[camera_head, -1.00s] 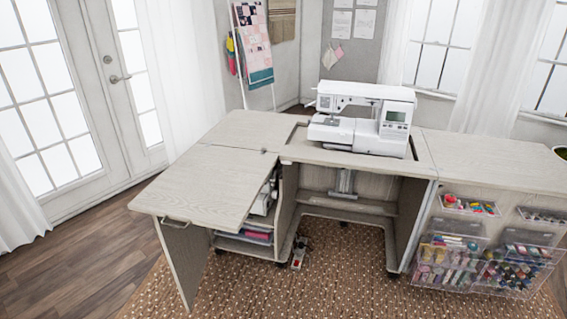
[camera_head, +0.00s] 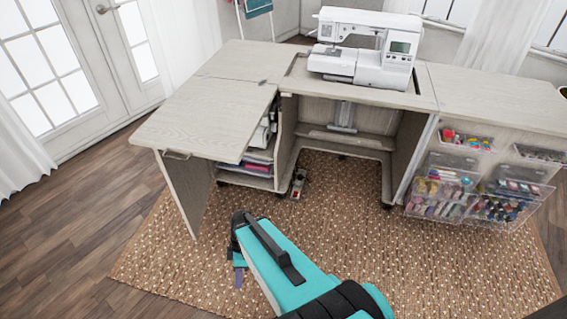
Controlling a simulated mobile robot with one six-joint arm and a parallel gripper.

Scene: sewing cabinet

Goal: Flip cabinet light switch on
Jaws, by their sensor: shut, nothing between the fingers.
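The sewing cabinet (camera_head: 228,103) is pale wood, with its left leaf folded out and an open knee space (camera_head: 345,113) in the middle. I cannot make out a light switch on it. A small grey device with a red part (camera_head: 298,184) lies on the rug at the front left of the knee space; I cannot tell what it is. My teal and black arm reaches up from the bottom of the picture. My gripper (camera_head: 239,279) appears small at its far end, pointing down over the rug in front of the cabinet, shut and empty. It appears apart from the cabinet.
A white sewing machine (camera_head: 364,48) stands on the cabinet top. Clear bins (camera_head: 470,196) of thread project from the right front. The raised left leaf is held by a slanted panel (camera_head: 184,190). The woven rug (camera_head: 430,255) is clear in front.

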